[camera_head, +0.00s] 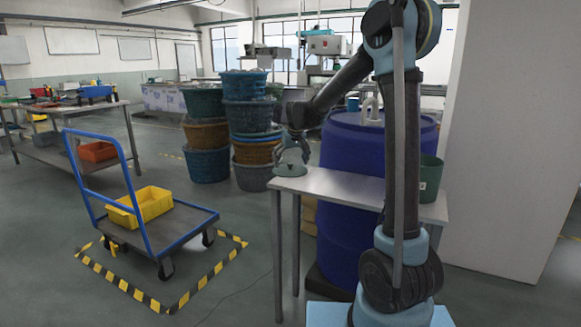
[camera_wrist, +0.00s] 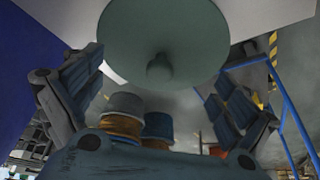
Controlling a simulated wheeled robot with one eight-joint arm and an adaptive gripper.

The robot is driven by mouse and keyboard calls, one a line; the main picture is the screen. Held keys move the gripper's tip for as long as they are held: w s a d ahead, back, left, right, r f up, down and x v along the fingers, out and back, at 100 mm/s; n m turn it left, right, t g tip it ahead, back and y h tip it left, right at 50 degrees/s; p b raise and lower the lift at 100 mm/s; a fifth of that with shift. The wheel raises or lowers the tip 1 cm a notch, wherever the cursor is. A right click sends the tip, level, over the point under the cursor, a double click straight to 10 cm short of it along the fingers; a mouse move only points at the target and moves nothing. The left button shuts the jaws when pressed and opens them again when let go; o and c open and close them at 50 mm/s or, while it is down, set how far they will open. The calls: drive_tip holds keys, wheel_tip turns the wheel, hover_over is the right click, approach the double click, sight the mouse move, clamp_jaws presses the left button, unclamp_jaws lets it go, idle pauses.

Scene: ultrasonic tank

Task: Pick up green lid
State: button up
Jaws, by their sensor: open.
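The green lid (camera_head: 290,170) is a round disc with a small knob, lying knob up on the left end of a grey table (camera_head: 335,186). In the wrist view the lid (camera_wrist: 163,35) fills the upper middle, with its knob near the centre. My gripper (camera_head: 293,152) is just above the lid. In the wrist view my gripper (camera_wrist: 152,92) is open, its two fingers to the left and right of the knob, with nothing between them in its grip. I cannot tell whether the fingers touch the lid.
A blue barrel (camera_head: 352,225) stands behind and under the table. A green bucket (camera_head: 430,178) is at the table's right end. Stacked baskets (camera_head: 248,125) stand behind. A blue cart (camera_head: 185,225) with a yellow bin (camera_head: 146,205) is to the left, with open floor between.

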drive_tip(key=v, duration=1)
drive_tip(key=shift+s, duration=0.1)
